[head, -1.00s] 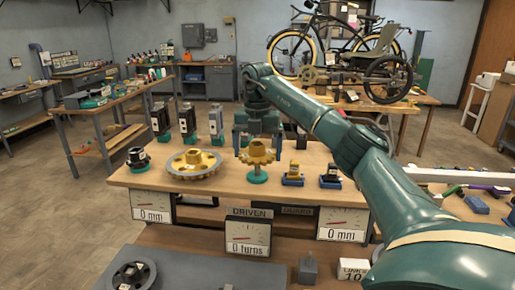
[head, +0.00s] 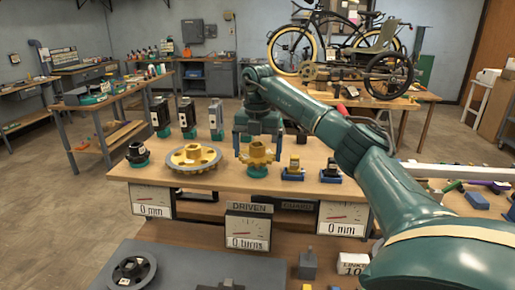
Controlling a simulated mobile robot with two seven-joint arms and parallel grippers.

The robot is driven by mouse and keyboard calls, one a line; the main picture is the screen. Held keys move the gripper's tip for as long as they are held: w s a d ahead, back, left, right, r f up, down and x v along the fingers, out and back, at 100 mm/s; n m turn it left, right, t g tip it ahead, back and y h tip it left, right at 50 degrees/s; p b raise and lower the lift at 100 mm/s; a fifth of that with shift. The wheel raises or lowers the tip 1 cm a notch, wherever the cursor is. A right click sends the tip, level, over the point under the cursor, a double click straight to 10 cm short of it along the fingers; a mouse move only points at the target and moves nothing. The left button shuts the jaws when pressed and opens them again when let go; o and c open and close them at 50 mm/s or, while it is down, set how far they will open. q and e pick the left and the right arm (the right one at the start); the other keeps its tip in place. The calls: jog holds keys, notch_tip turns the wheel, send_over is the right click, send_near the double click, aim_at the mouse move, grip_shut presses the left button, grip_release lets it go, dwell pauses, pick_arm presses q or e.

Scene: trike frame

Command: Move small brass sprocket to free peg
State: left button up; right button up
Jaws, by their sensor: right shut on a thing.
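The small brass sprocket (head: 257,154) is a toothed yellow gear in the middle of the near bench. My right gripper (head: 257,147) comes down over it from above and is shut on it. The sprocket sits low over a round green peg base (head: 257,171), in line with it, with a small gap of the stem hardly visible. I cannot tell how far it is down on the peg. My left gripper is out of view.
A dark part on a green base (head: 137,155) stands at the bench's left end. Two small parts on blue bases, one brass (head: 293,171) and one dark (head: 331,172), stand to the right. Several tall grey-black devices (head: 187,117) stand behind. Gauges (head: 248,227) hang on the front edge.

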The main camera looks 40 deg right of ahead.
jog(key=shift+f, duration=0.55)
jog(key=shift+f+b, duration=0.3)
jog(key=shift+f, duration=0.3)
jog(key=o, duration=0.8)
